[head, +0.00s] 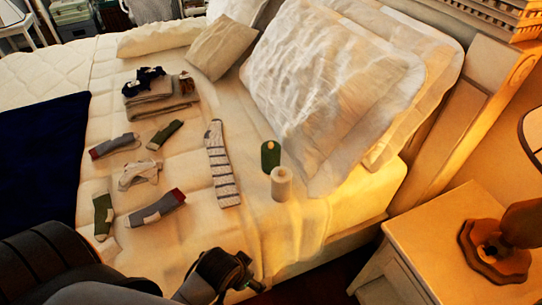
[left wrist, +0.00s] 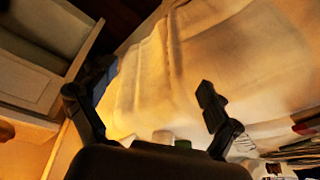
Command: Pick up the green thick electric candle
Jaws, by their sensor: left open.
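The green thick candle (head: 270,156) stands upright on the bed near its right edge, just behind a cream candle (head: 281,184). In the left wrist view the green candle (left wrist: 183,144) is a small patch low in the picture, partly hidden by my gripper body, with the cream candle (left wrist: 162,137) beside it. My left gripper (head: 251,273) is open and empty near the bed's front edge, apart from and in front of both candles. In the left wrist view its spread fingers (left wrist: 155,85) have only bedding beyond them. My right gripper is not in view.
A striped sock (head: 222,165) lies left of the candles, and several other socks lie farther left. Large pillows (head: 325,85) rise behind the candles. A nightstand (head: 425,240) with a lamp stands at right. Bare bedding lies between my gripper and the candles.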

